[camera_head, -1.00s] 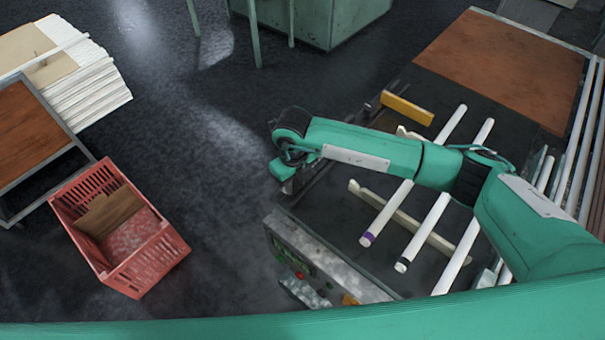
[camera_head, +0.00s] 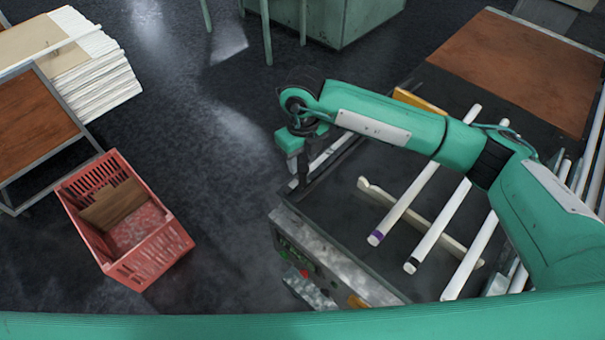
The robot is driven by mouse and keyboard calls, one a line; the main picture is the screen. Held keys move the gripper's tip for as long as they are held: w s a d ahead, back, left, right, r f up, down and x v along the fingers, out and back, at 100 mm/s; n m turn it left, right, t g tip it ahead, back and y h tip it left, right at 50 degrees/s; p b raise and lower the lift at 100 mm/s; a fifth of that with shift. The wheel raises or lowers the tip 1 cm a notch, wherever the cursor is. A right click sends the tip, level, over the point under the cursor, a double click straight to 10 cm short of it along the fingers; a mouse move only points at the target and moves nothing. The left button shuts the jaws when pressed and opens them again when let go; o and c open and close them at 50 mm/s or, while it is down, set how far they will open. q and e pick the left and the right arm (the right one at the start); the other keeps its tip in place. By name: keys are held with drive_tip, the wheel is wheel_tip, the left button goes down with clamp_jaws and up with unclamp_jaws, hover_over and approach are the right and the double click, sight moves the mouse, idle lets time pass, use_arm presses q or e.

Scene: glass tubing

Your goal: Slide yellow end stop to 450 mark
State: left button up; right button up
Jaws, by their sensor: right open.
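The yellow end stop (camera_head: 418,101) is a flat bar near the far left edge of the dark machine bed (camera_head: 345,209). My right forearm hides part of it. A pale strip (camera_head: 334,151) runs along the bed's left edge; no numbers can be read on it, so the 450 mark cannot be made out. My right gripper (camera_head: 303,180) is open and points down over the near end of this edge, well nearer than the end stop. I cannot tell whether its fingers touch anything. My left gripper is not in view.
Several white tubes (camera_head: 440,227) lie on the bed across a pale notched support (camera_head: 420,222); one has a purple end, one a black end. A control panel (camera_head: 305,262) faces the near side. A red crate (camera_head: 127,225) stands on the floor at left, with clear floor between.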

wheel_tip(320, 180, up, 7)
drive_tip(key=shift+f+b, duration=0.15)
drive_tip(key=shift+b, duration=0.65)
drive_tip(key=shift+s+f, duration=0.1)
drive_tip(key=shift+s, duration=0.05)
